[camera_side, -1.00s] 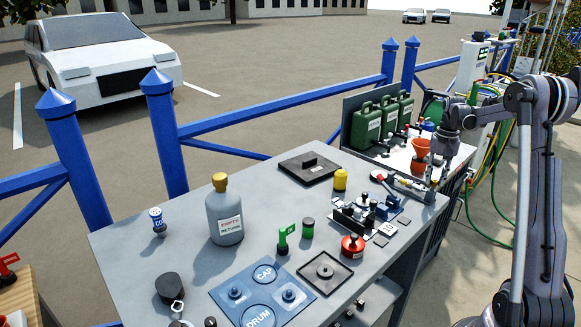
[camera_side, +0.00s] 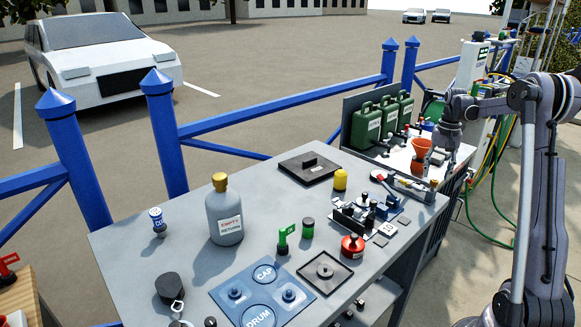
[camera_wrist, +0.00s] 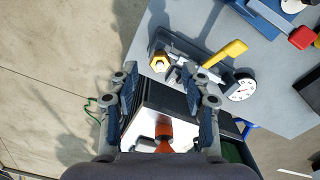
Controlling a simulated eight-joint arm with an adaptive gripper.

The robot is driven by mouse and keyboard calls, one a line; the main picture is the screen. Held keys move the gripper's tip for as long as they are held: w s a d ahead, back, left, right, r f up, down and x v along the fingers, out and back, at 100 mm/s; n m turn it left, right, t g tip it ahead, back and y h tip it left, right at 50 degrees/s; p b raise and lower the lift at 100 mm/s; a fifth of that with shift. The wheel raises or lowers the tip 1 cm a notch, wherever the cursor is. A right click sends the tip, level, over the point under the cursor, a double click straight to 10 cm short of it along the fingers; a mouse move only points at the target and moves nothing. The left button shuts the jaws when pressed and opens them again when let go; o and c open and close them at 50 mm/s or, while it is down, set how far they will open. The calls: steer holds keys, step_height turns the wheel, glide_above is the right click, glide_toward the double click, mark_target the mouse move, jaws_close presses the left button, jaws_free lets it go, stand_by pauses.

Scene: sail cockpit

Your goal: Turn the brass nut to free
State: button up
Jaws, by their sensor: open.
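The brass nut (camera_wrist: 160,65) shows in the wrist view as a gold hexagonal piece at the end of a grey fixture (camera_wrist: 183,72) on the bench. In the side view the brass nut (camera_side: 433,184) is a small gold spot at the bench's right end. My gripper (camera_wrist: 168,88) is open and empty, its two fingers spread apart. In the wrist view the nut lies just beyond the fingertips, slightly left of the middle between them. In the side view my gripper (camera_side: 442,163) hangs above and behind the nut, apart from it.
A yellow lever (camera_wrist: 224,55) and a round white gauge (camera_wrist: 243,90) are right of the nut. An orange funnel (camera_side: 421,148) stands close to my gripper. Green canisters (camera_side: 367,125) stand behind it. The bench edge is close to the nut.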

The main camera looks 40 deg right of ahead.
mark_target(434, 180)
step_height(434, 180, up, 10)
stand_by(0.4)
steer(key=shift+f, duration=0.15)
steer(key=w+a+r+n+t+h, duration=0.1)
steer(key=w+a+n, duration=0.2)
steer(key=a, duration=0.8)
steer(key=w+a+r+n+t, duration=0.1)
steer(key=w+a+n+t, duration=0.1)
steer(key=a, duration=0.8)
steer(key=s+a+f+n+t, duration=0.2)
steer(key=s+a+f+n, duration=0.1)
steer(key=a, duration=0.8)
steer(key=s+a+f+n+t+y, duration=0.1)
steer(key=s+a+f+n, duration=0.3)
steer(key=a, duration=0.6)
steer(key=shift+a+f+n+t, duration=0.25)
steer(key=shift+a+n+t, duration=0.1)
steer(key=shift+t, duration=0.25)
